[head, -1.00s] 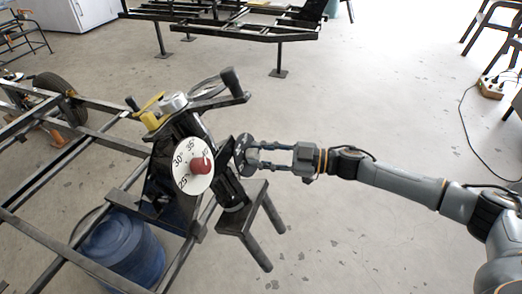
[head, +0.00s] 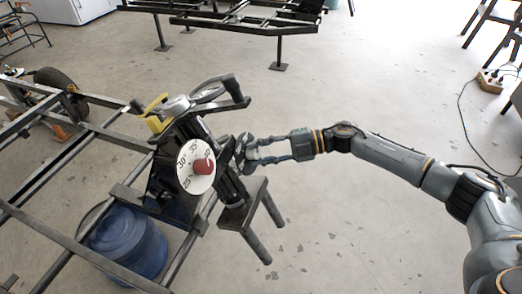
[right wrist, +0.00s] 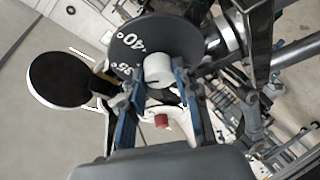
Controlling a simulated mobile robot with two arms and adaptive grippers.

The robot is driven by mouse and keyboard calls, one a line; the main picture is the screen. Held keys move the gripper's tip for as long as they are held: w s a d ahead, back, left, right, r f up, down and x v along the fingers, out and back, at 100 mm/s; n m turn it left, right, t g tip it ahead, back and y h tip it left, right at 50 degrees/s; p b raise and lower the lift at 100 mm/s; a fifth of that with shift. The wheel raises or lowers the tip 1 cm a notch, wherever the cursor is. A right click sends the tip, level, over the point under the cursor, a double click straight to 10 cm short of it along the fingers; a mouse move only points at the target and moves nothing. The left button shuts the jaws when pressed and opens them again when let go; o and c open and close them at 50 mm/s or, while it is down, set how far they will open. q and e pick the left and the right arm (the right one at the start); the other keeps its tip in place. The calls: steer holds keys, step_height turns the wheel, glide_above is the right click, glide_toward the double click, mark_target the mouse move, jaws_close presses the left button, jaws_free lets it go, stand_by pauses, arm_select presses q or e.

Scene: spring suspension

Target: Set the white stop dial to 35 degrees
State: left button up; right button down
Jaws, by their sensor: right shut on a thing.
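A dark round dial plate (right wrist: 135,43) with white figures, 35° and 40° readable, carries a white knob (right wrist: 158,70) in the right wrist view. My right gripper (right wrist: 160,80) is shut on the white knob, with a blue-edged finger on each side. I cannot make out the knob's pointer. A white-faced dial (head: 184,181) with a red knob (head: 203,167) faces the head camera; the red knob (right wrist: 161,121) also shows below the fingers in the right wrist view. My right gripper (head: 251,150) reaches the stand from the right. My left gripper is out of view.
A handle (head: 232,86) sticks out above the dials. A small bench-like part (head: 243,207) with two bars lies below my gripper. A blue drum (head: 128,243) stands under the frame rails (head: 60,237).

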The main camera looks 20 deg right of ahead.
stand_by(0.3)
steer(key=c, duration=1)
jaws_free()
steer(key=v, duration=1.2)
steer(key=shift+w+r, duration=0.1)
